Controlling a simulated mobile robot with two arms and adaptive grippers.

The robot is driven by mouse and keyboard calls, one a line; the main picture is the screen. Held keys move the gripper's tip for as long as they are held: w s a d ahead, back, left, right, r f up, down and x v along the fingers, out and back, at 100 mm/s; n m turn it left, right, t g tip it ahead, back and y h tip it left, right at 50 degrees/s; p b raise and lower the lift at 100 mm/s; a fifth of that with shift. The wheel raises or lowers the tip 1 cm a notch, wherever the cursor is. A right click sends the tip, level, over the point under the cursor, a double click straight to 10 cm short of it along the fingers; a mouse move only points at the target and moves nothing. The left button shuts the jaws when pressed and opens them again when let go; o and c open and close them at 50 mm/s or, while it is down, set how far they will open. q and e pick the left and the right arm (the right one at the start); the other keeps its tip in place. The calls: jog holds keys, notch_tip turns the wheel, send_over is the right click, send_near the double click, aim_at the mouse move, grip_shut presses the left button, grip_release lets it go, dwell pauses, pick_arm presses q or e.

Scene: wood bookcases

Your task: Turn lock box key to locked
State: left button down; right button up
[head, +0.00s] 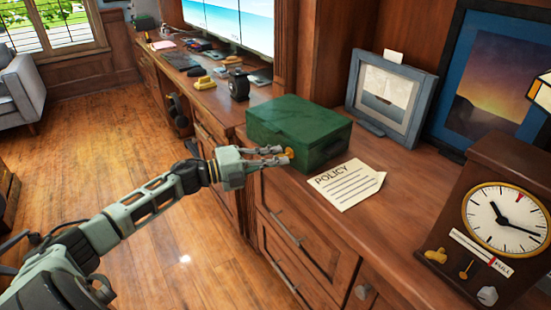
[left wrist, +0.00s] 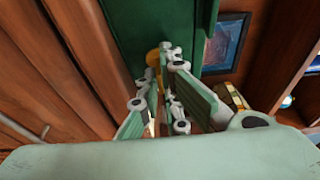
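The green lock box (head: 300,130) sits closed on the wooden counter. A gold key (head: 289,153) is at its front face, and its yellow edge also shows in the left wrist view (left wrist: 153,58). My left gripper (head: 284,155) reaches in from the left with its fingertips right at the key, one on either side of it. The left wrist view shows its two fingers (left wrist: 160,82) close together, partly hiding the key. Whether they press on it I cannot tell. The green box front (left wrist: 150,30) fills the area beyond the fingertips. My right gripper is not in view.
A paper marked POLICY (head: 346,184) lies right of the box. Behind it stand a framed picture (head: 390,97) and a larger blue-framed picture (head: 493,75). A wooden clock (head: 500,215) stands at the right. Drawers (head: 300,235) with handles lie below the counter edge.

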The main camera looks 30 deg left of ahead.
pick_arm(q)
jog(key=shift+f, duration=0.1)
jog(key=c, duration=2)
grip_release()
jog(key=shift+s, duration=0.1)
jog(key=v, duration=1.2)
